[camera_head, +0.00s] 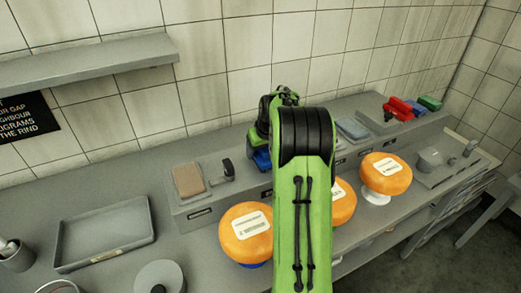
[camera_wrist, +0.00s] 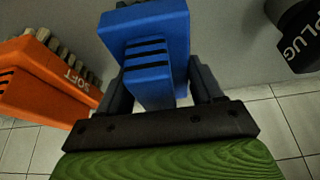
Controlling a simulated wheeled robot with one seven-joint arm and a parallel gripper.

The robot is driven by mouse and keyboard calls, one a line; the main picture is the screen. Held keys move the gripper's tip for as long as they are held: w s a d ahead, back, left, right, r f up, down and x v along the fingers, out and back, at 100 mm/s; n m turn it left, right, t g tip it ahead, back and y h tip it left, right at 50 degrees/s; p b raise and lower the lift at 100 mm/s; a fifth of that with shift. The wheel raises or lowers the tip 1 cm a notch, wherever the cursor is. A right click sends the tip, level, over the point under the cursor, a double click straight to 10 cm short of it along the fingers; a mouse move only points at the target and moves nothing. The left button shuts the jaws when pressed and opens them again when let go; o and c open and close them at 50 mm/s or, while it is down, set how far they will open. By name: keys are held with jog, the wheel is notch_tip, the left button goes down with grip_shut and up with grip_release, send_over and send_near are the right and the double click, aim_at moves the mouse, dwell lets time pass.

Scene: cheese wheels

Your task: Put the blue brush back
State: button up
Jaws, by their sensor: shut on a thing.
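The blue brush (camera_wrist: 158,40) fills the top middle of the wrist view, between the two dark fingers of my gripper (camera_wrist: 157,85). My gripper is shut on it. In the head view a small piece of blue (camera_head: 262,158) shows beside my green arm, above the back ledge; the arm hides most of my gripper and the brush. I cannot tell whether the brush touches the ledge. An orange brush (camera_wrist: 42,80) marked SOFT, with pale bristles, lies left of the blue one in the wrist view.
A dark thing marked PLUG (camera_wrist: 298,35) is at the wrist view's upper right. The raised ledge (camera_head: 207,209) holds a brown block (camera_head: 188,180), a red thing (camera_head: 398,108) and a green one (camera_head: 430,102). Orange cheese wheels (camera_head: 246,232) stand in front. A grey tray (camera_head: 62,245) lies left.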

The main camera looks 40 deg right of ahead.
jog(key=o, duration=0.9)
jog(key=shift+f, duration=0.1)
jog(key=shift+o, duration=0.2)
jog(key=p+v, duration=0.2)
jog(key=v, duration=1)
jog(key=shift+d+r, duration=0.1)
jog(key=shift+r, duration=0.15)
jog(key=s+a+r+n, duration=0.1)
jog(key=s+a+r, duration=0.2)
jog(key=a, duration=0.6)
jog(key=s+a+r+n, duration=0.1)
jog(key=s+a+r, duration=0.15)
jog(key=a, duration=0.65)
jog(key=s+a+f, duration=0.2)
jog(key=s+a, duration=0.3)
jog(key=s, duration=0.3)
jog(key=s+a+f+n+t+y, duration=0.1)
jog(key=s+a+f, duration=0.1)
jog(key=s+a, duration=0.4)
jog(key=s, duration=0.2)
jog(key=shift+s+f, duration=0.35)
jog(key=shift+f, duration=0.05)
